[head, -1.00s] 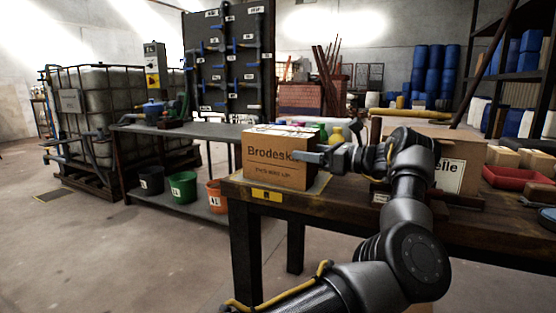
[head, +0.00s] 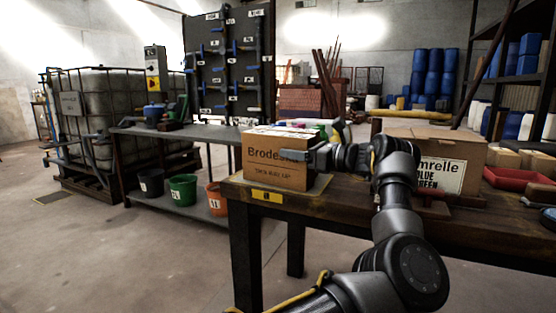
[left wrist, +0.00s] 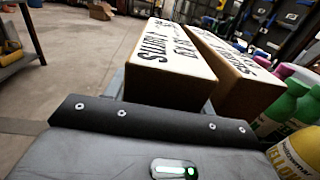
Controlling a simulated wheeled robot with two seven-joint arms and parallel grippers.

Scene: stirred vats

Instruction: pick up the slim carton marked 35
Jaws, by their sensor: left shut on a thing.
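A slim brown carton (head: 265,172) with "Brodeska" lettering stands at the left end of the wooden table (head: 330,196). My left gripper (head: 302,148) reaches it from the right, one finger lying across its front face. In the left wrist view the carton's white, lettered top (left wrist: 168,52) lies straight ahead of the gripper. The gripper is shut on this carton, which still appears to stand on the table. A second slim carton (left wrist: 232,72) stands close beside it. I cannot read a 35 on either. My right gripper is not in view.
A green bottle (left wrist: 290,112) and a yellow bottle (left wrist: 295,155) stand close by the cartons. A larger labelled box (head: 440,160) and a red tray (head: 508,177) are farther right. A yellow tag (head: 266,196) is on the table's front edge.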

